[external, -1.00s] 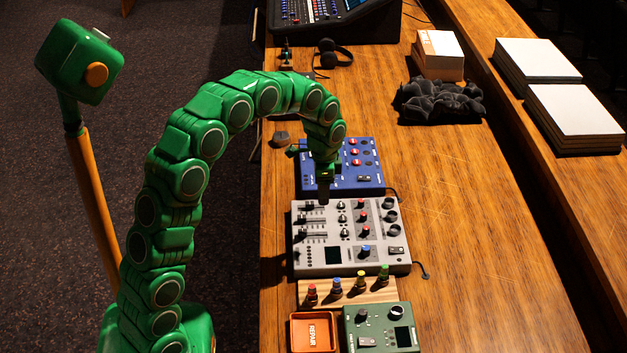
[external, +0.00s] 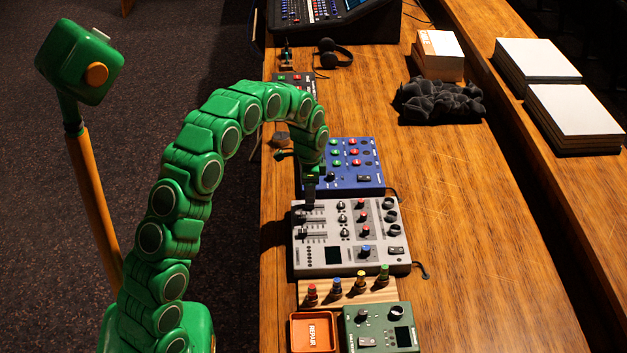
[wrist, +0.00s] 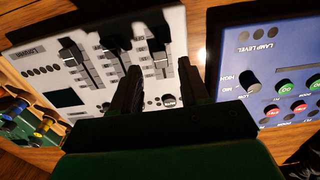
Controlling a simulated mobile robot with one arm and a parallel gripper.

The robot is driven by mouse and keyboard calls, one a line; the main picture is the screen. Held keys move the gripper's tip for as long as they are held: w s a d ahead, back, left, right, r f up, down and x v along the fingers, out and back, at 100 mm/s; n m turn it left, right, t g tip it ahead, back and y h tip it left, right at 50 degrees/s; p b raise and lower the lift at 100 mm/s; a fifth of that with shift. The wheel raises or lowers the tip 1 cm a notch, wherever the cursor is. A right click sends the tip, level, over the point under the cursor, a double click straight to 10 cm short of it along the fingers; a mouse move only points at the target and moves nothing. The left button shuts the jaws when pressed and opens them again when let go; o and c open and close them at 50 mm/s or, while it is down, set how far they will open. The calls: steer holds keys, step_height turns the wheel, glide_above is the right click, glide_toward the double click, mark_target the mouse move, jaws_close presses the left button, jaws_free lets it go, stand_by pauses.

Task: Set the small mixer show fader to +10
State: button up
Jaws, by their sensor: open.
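The small grey mixer (external: 365,252) lies on the desk in the external view. It fills the upper left of the wrist view (wrist: 92,98). Three dark fader caps sit in parallel slots on it; the left one (wrist: 69,50) is clearest in the wrist view. Their labels are too small to read, so I cannot tell which is the show fader. My gripper (external: 310,204) points down at the mixer's far left corner. In the wrist view my gripper (wrist: 161,66) is open, its fingers on either side of the fader slot nearest the blue box. Contact with a cap cannot be told.
A blue lamp level box (external: 352,180) stands close beyond the mixer. Nearer are a wooden strip with coloured knobs (external: 382,293), an orange repair tray (external: 293,333) and a green box (external: 372,318).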

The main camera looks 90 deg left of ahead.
steer(key=shift+f, duration=1.75)
steer(key=shift+c, duration=0.3)
jaws_close()
